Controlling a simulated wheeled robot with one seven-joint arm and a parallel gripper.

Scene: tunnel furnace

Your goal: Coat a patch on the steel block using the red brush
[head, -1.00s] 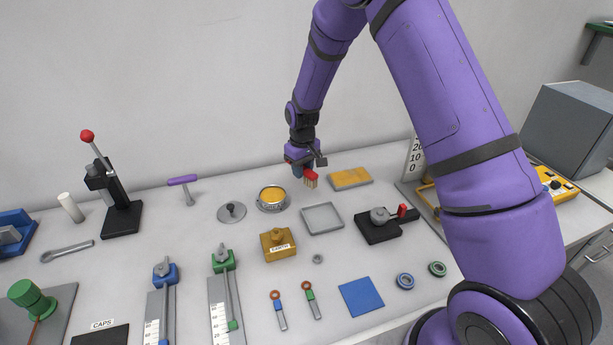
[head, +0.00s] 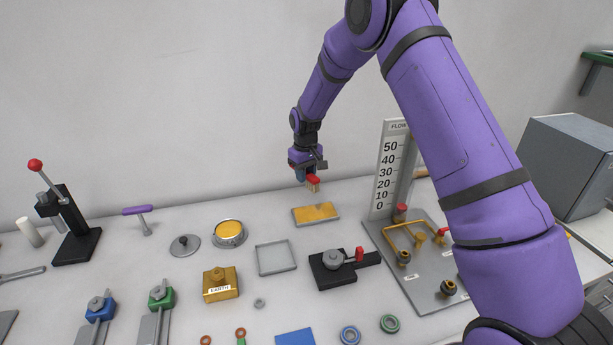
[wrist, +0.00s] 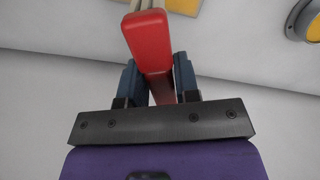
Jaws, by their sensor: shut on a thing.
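My gripper (head: 309,173) is shut on the red brush (head: 313,180), with its pale bristles pointing down. The brush's red handle (wrist: 149,42) sits between the two fingers in the wrist view. The brush appears just above the back part of a flat grey-edged slab (head: 318,223) with an orange-yellow top, probably the steel block. I cannot tell whether the bristles touch it. An edge of the slab shows at the top of the wrist view (wrist: 185,5). An open round pot of yellow-orange coating (head: 229,230) stands to the left of the slab.
A grey lid (head: 184,245) lies left of the pot. An empty grey tray (head: 276,270) and a black clamp with a red knob (head: 332,268) lie in front. A flow gauge stand (head: 386,165) rises to the right. A wall closes the back.

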